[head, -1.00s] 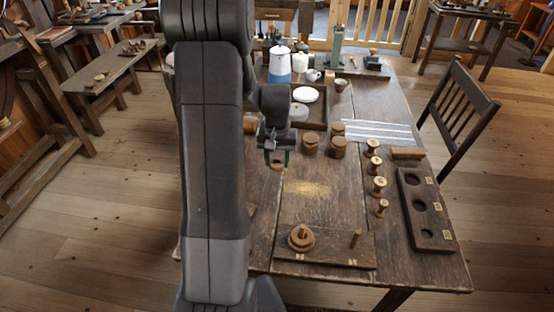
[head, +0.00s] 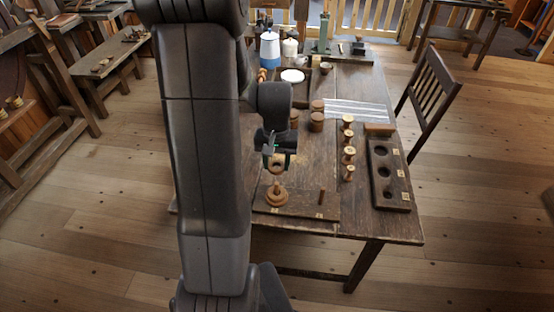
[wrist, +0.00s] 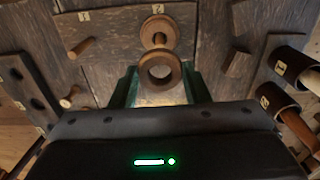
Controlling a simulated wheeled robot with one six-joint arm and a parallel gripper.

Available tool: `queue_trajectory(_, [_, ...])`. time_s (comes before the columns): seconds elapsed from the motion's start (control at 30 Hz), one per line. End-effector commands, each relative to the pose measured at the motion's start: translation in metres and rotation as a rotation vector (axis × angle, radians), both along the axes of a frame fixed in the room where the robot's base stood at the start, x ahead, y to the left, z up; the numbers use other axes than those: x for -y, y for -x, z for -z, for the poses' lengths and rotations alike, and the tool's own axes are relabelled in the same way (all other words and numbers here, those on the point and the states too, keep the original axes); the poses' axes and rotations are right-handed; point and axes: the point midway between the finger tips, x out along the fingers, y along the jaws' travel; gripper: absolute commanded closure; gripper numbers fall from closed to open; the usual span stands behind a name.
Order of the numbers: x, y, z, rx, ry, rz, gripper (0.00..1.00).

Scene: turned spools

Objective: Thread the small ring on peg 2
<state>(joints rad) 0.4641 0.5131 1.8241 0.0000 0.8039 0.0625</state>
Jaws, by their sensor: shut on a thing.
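My gripper (head: 278,158) is shut on the small ring (wrist: 160,72), a brown wooden ring with a wide hole. Its green fingers grip the ring from both sides in the wrist view. The peg board (head: 295,207) lies near the table's front edge. Peg 2 (wrist: 159,39) stands by the label 2 and has a wider ring (wrist: 160,27) around its base. The held ring is above and close to peg 2, and it appears clear of it; exact alignment cannot be told. Peg 1 (wrist: 82,48) is bare.
Several turned spools (head: 348,154) stand in a row right of the gripper, beside a dark tray with round holes (head: 377,205). Round lidded wooden pots (head: 316,122) stand behind. A white-and-blue pot (head: 270,50) is at the back.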

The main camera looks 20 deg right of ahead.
Motion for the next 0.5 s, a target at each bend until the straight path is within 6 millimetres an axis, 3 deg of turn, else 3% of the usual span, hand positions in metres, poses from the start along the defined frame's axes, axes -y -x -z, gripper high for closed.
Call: queue_trajectory(0.5, [0.000,0.000,0.049,-0.001,-0.001,0.000,0.79])
